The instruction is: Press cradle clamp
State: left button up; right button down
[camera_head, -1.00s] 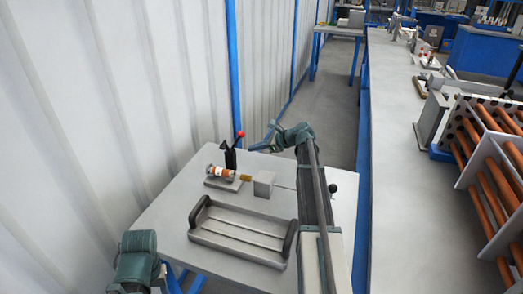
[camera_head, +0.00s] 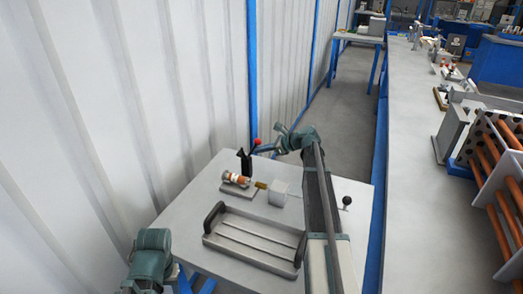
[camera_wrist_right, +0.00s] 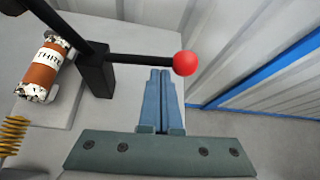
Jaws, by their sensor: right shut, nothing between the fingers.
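The clamp (camera_head: 245,162) is a black post with a lever ending in a red ball (camera_head: 256,141). It stands beside the cradle (camera_head: 239,193), where a white and orange-brown labelled cylinder (camera_head: 235,179) lies. In the right wrist view the lever (camera_wrist_right: 140,61) runs sideways from the clamp post (camera_wrist_right: 95,72) to the red ball (camera_wrist_right: 185,63). My right gripper (camera_wrist_right: 160,72) is shut and empty, its tips close to the lever near the ball. I cannot tell whether they touch. My left arm shows at the lower left of the head view, but its gripper is not visible.
A grey tray (camera_head: 250,243) with black handles lies at the table's front. A pale block (camera_head: 278,193) and a yellow-brown spring (camera_head: 260,184) sit right of the cradle. A corrugated wall rises behind the table. A black knob (camera_head: 346,201) stands at the right.

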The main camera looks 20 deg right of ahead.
pick_arm(q)
jog(key=shift+r+p, duration=0.4)
pick_arm(e)
jog(key=shift+s+r+n+t+h, duration=0.1)
jog(key=shift+r+n+t+h, duration=0.25)
jog(key=shift+r, duration=0.2)
pick_arm(q)
jog(key=shift+r+p, duration=0.5)
pick_arm(e)
jog(key=s+a+r+n+t+h, duration=0.2)
jog(key=s+a+r+n+t, duration=0.1)
jog(key=r+n+t, duration=0.1)
jog(key=shift+a+r+n+h, duration=0.25)
jog(key=shift+r+n+h, duration=0.1)
jog(key=shift+r+n, duration=0.5)
jog(key=shift+a+r, duration=0.1)
